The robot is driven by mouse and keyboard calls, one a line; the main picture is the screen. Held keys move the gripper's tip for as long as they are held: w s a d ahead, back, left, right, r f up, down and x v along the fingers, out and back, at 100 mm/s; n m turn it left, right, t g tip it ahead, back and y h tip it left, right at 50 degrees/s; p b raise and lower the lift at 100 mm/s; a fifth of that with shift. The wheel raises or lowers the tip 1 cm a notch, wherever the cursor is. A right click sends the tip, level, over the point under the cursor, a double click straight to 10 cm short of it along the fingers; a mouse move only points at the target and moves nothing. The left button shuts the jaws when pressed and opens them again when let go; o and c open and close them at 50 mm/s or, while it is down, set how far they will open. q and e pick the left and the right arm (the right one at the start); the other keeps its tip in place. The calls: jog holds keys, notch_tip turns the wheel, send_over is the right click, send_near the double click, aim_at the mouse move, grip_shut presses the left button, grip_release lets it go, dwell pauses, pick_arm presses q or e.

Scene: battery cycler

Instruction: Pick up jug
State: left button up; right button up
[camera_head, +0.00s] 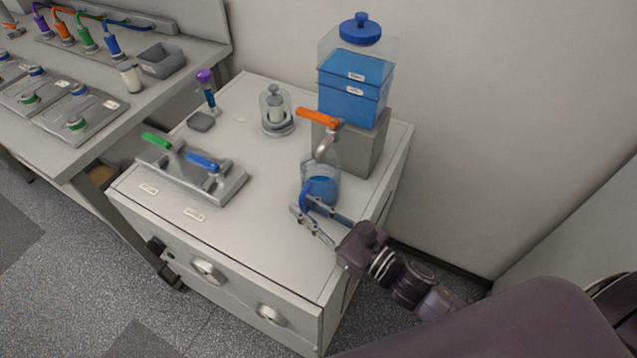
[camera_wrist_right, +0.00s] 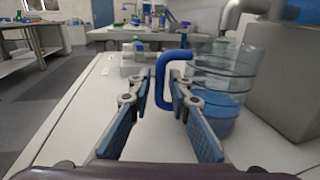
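The jug (camera_head: 322,186) is clear with blue liquid and a blue handle. It stands on the white cabinet top under the spout of the blue water dispenser (camera_head: 355,80). In the right wrist view the jug (camera_wrist_right: 222,85) is at the right and its blue handle (camera_wrist_right: 161,80) lies between the fingertips. My right gripper (camera_head: 318,215) is open, at the near side of the jug, with its fingers on either side of the handle. In the right wrist view the gripper (camera_wrist_right: 160,90) shows a clear gap around the handle. My left gripper is not in view.
The dispenser's orange lever (camera_head: 318,118) and metal spout hang above the jug. A glass container (camera_head: 276,110) and a fixture with green and blue levers (camera_head: 195,170) stand left. The cabinet's front right top is clear. A bench (camera_head: 115,105) lies beyond at left.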

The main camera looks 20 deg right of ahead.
jog(key=shift+w+a, duration=0.4)
jog(key=shift+w, duration=0.2)
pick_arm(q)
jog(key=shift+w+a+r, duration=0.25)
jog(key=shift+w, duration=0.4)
pick_arm(e)
grip_shut()
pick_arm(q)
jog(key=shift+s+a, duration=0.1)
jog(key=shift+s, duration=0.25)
pick_arm(e)
jog(key=shift+r, duration=0.2)
